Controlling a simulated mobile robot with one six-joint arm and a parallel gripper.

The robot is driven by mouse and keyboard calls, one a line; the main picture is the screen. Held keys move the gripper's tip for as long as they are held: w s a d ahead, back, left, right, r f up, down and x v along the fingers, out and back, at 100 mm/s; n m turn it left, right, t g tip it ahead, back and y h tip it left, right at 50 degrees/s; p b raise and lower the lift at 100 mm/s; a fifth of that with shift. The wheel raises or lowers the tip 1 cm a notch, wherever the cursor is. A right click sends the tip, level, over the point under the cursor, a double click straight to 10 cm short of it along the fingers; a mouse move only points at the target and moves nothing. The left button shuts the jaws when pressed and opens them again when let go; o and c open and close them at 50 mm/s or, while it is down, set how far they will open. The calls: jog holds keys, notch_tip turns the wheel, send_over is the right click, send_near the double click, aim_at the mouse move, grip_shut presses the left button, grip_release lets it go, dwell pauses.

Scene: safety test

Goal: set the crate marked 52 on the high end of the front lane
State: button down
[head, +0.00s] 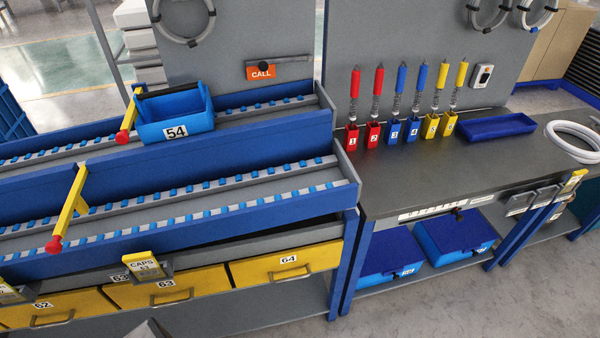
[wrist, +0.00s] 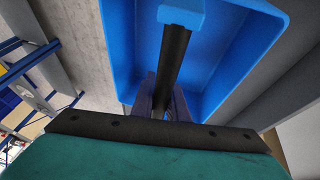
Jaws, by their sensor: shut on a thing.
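In the wrist view my gripper (wrist: 164,95) is shut on the black bar handle (wrist: 173,58) of an open blue crate (wrist: 225,60). The crate's inside looks empty where it shows; no number is visible on it. My gripper and this crate are not in the head view. The front lane (head: 190,203) is a blue-sided rack with rollers, and its bare rollers are clear. A yellow stop arm with a red knob (head: 68,205) crosses its left part. A blue crate marked 54 (head: 190,110) sits on the back lane (head: 265,108).
Yellow drawers marked 62, 63 and 64 (head: 287,268) lie below the front lane. To the right, a grey bench (head: 430,180) carries numbered holders with red, blue and yellow tools (head: 402,90) and a blue tray (head: 497,127). Blue boxes (head: 455,238) stand under the bench.

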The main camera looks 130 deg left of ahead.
jog(key=w+d+r+n+p, duration=0.1)
jog(key=w+d+r+p, duration=0.1)
jog(key=r+p, duration=0.3)
jog(key=w+d+r+n+h+p, duration=0.1)
jog(key=d+r+p, duration=0.3)
jog(key=r, duration=0.8)
jog(key=w+d+r+n+h+p, duration=0.1)
jog(key=w+d+r+p, duration=0.2)
jog(key=r+p, duration=0.4)
jog(key=shift+d+r+n+t, duration=0.3)
jog(key=shift+d+r+t, duration=0.15)
jog(key=shift+r, duration=0.4)
jog(key=shift+s, duration=0.15)
